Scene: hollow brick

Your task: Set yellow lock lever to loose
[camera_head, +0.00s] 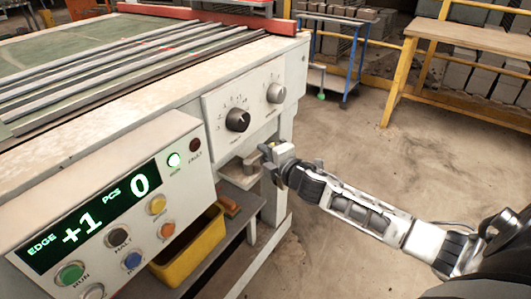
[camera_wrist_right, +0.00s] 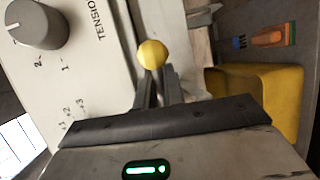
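The yellow lock lever shows in the right wrist view as a round yellow knob (camera_wrist_right: 153,54) beside the pale panel with the grey dial. My right gripper (camera_wrist_right: 159,80) has its dark fingers close together, with their tips right at the knob, and looks shut on it. The lever's stem and any lock marks are hidden. In the head view my right gripper (camera_head: 267,158) is at a small bracket below the dial panel (camera_head: 222,112) and covers the lever. My left gripper is out of view.
A black dial (camera_head: 238,120) and a grey dial (camera_head: 275,93) sit above the gripper. The button box (camera_head: 120,205) with a lit display juts out at left. A yellow bin (camera_head: 190,250) stands on the shelf below. Open floor lies to the right.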

